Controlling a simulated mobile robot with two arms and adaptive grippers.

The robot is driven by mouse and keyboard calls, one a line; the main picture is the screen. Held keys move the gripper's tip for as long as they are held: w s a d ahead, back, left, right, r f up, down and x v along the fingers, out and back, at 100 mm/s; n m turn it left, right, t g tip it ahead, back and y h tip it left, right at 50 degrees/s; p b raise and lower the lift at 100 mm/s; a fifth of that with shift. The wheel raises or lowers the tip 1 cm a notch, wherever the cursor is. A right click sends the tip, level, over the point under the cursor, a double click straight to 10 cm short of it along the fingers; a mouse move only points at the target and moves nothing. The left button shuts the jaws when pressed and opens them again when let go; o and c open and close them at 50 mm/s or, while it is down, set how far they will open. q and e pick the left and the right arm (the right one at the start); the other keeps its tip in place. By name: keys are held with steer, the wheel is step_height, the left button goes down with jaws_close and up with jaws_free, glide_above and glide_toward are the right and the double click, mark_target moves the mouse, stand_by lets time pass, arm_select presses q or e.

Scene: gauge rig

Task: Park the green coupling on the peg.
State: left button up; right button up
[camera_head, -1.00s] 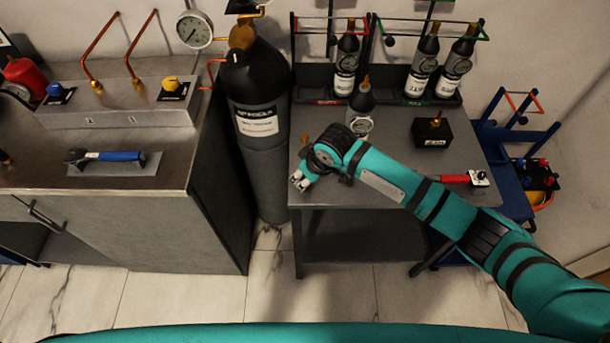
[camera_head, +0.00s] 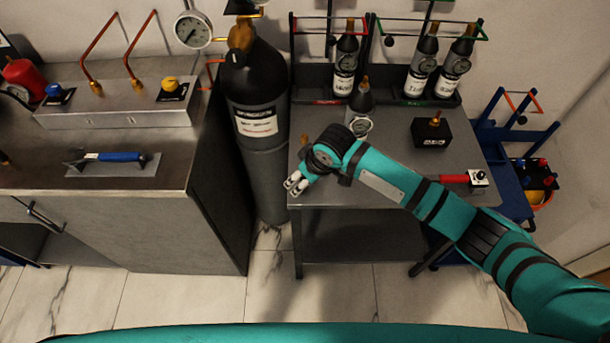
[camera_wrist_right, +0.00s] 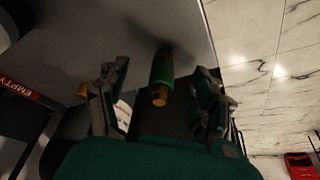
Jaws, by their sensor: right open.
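The green coupling (camera_wrist_right: 162,68) shows in the right wrist view as a short green cylinder with a brass end, between the two fingers of my right gripper (camera_wrist_right: 158,92). Gaps show on both sides of it, so the fingers are open and apart from it. A dark shadow lies at its far end on the grey surface; whether it sits on a peg there cannot be told. In the head view my right gripper (camera_head: 296,183) is at the left front corner of the grey table (camera_head: 460,150). I cannot make out the coupling in that view. My left gripper is out of view.
A tall black cylinder (camera_head: 258,125) stands just left of the table. A dark bottle (camera_head: 361,103), a black box with a brass fitting (camera_head: 432,133) and a red-handled tool (camera_head: 465,179) are on the table. Racked bottles (camera_head: 420,70) stand behind. A workbench (camera_head: 100,200) is at left.

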steer(key=v, duration=1.2)
stand_by(0.8)
